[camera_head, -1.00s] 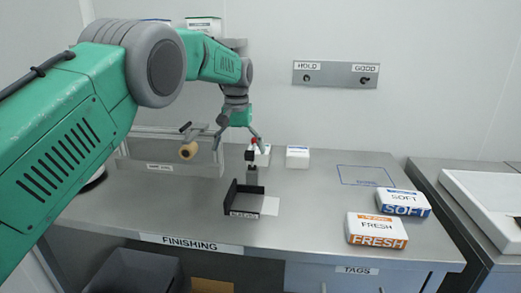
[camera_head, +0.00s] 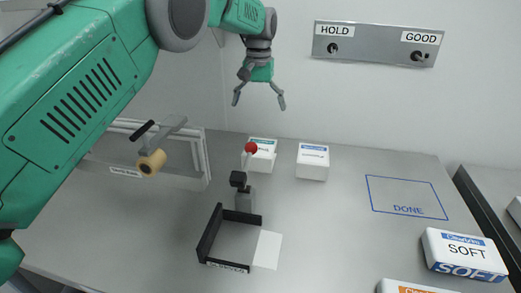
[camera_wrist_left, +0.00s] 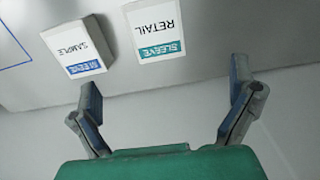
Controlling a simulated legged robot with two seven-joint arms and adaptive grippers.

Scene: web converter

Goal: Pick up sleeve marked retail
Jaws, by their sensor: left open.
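The sleeve marked RETAIL is a small white box with a teal label (camera_wrist_left: 160,30); its lettering reads upside down in the left wrist view. In the head view it is the left of two white boxes at the back of the bench (camera_head: 264,160), partly hidden by a red-knobbed lever. The SAMPLE sleeve (camera_head: 313,163), white with a blue label, stands to its right; it also shows in the left wrist view (camera_wrist_left: 72,45). My left gripper (camera_head: 259,98) is open and empty. It appears above the RETAIL box in the head view, apart from it. My right gripper is out of view.
The red-knobbed lever (camera_head: 250,148) rises in front of the RETAIL box, behind a black tray (camera_head: 208,235). A frame with a tan roll (camera_head: 151,163) stands left. A SOFT box (camera_head: 463,255) lies front right. The blue DONE outline (camera_head: 408,196) is empty.

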